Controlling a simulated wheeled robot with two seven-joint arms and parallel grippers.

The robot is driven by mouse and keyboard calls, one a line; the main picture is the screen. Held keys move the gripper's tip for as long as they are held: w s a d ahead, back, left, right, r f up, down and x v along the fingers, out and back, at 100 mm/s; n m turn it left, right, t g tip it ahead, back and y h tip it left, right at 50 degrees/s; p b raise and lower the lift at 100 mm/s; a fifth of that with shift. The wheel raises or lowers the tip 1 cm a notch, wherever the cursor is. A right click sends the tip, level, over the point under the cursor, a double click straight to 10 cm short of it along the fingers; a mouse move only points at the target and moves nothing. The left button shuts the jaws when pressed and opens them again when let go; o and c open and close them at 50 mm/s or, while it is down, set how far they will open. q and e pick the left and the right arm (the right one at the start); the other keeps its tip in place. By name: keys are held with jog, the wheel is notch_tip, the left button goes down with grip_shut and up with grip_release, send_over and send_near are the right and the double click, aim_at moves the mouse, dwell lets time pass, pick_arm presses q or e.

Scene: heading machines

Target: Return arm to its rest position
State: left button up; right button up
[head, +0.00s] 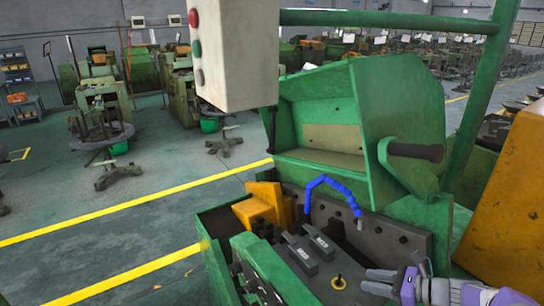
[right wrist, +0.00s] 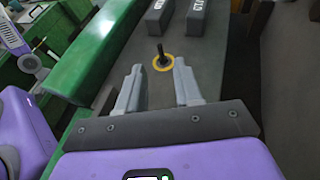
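My right gripper (head: 367,282) is at the lower right of the head view, over the machine's dark bed, with my purple arm behind it. In the right wrist view its two grey fingers (right wrist: 158,80) stand apart with nothing between them. A dark pin with a yellow ring (right wrist: 162,58) is just beyond the fingertips, apart from them; it also shows in the head view (head: 339,282), to the left of the gripper. My left gripper does not show in either view. Purple parts at the left of the wrist view appear to be mine.
The green machine's cover (head: 395,105) stands raised, with a dark handle (head: 415,151). A blue hose (head: 335,184) arches over the bed. A grey control box (head: 235,50) hangs above. An orange panel (head: 510,200) is close on the right.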

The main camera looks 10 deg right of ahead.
jog(key=x, duration=0.8)
jog(key=shift+w+a+f, duration=0.15)
jog(key=shift+r, duration=0.7)
jog(key=shift+f, duration=0.1)
